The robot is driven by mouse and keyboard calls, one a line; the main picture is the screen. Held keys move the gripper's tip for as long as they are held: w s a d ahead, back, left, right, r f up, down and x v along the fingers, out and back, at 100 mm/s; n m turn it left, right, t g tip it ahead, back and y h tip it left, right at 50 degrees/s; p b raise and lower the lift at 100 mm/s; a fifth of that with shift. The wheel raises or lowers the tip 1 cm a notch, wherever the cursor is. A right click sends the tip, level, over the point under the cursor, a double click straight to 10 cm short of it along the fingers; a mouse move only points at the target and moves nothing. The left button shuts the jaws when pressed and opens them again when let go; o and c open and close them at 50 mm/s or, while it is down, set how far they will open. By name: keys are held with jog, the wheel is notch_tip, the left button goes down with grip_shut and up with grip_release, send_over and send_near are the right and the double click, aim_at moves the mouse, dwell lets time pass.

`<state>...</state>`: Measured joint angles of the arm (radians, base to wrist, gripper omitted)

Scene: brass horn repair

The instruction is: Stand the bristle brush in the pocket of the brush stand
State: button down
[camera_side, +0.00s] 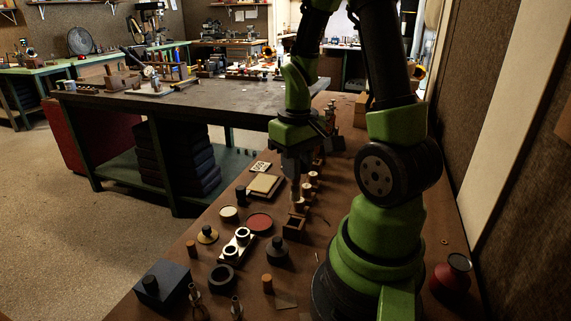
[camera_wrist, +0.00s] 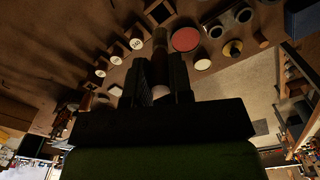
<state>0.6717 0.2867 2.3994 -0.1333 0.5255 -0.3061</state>
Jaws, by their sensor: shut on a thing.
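My gripper (camera_side: 297,176) points down over the bench and is shut on the bristle brush (camera_side: 296,191). The brush looks about upright. The brush stand (camera_side: 294,224) appears to be the small square wooden block just below and in front of the gripper. It also shows at the top edge of the wrist view (camera_wrist: 159,13), beyond the brush tip. The brush appears above the stand and apart from it.
A red disc (camera_side: 259,222), a white-topped tin (camera_side: 229,213) and a plate with two rings (camera_side: 237,245) lie left of the stand. A dark knobbed weight (camera_side: 277,251) stands in front of it.

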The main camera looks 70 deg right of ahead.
aim_at(296, 200)
jog(key=shift+f, duration=2.4)
jog(key=shift+f, duration=2.05)
jog(key=c, duration=0.6)
grip_release()
jog(key=shift+r, duration=3.5)
